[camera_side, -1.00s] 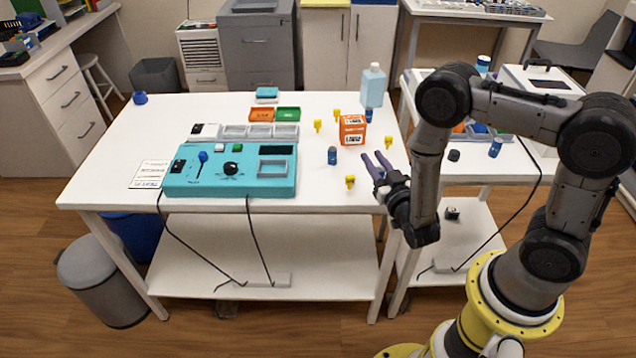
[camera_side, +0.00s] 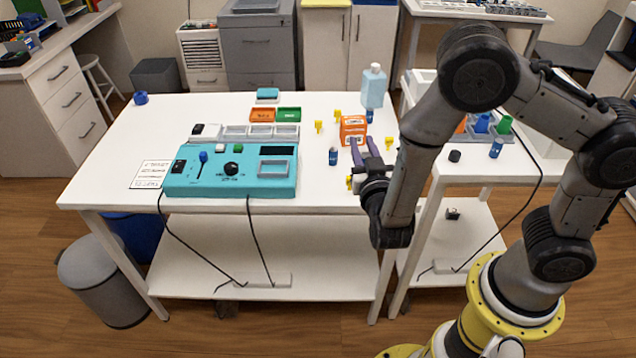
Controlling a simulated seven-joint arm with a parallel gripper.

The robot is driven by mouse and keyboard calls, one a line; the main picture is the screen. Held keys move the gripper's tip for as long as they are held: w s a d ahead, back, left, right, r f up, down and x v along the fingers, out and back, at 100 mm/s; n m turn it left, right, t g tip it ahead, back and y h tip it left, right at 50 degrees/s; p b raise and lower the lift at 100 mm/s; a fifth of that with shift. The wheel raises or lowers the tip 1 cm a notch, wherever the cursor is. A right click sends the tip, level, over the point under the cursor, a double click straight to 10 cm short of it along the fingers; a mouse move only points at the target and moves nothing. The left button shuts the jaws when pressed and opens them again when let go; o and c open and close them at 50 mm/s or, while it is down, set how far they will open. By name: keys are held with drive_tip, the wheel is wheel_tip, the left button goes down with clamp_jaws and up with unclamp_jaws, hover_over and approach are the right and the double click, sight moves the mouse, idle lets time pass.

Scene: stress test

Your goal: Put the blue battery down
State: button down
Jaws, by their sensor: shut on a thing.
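One blue battery (camera_side: 333,156) stands upright on the white table (camera_side: 320,194), left of my gripper. Another small blue cylinder (camera_side: 369,116) shows behind the orange box (camera_side: 353,126), under the light blue bottle. My gripper (camera_side: 363,141) points away from the camera, low over the table's right front part. Its purple fingers stand a little apart, their tips at the near right side of the orange box. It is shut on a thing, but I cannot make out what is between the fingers.
The teal control panel (camera_side: 200,185) fills the table's front left. Several yellow pieces (camera_side: 389,143) lie around the orange box. A light blue bottle (camera_side: 373,88) stands behind it. A side table on the right holds blue and green items.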

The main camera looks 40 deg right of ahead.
drive_tip(key=w+f, duration=0.3)
drive_tip(key=w, duration=0.1)
drive_tip(key=w+f, duration=0.2)
drive_tip(key=w, duration=0.2)
drive_tip(key=w+f, duration=0.3)
drive_tip(key=w, duration=0.2)
drive_tip(key=shift+d+f, duration=0.25)
drive_tip(key=shift+f, duration=0.05)
drive_tip(key=f, duration=0.1)
drive_tip(key=w+f, duration=0.1)
drive_tip(key=f, duration=0.1)
drive_tip(key=shift+f, duration=0.5)
drive_tip(key=shift+f, duration=0.1)
drive_tip(key=shift+f, duration=0.15)
drive_tip(key=c, duration=0.7)
unclamp_jaws()
drive_tip(key=shift+o, duration=0.2)
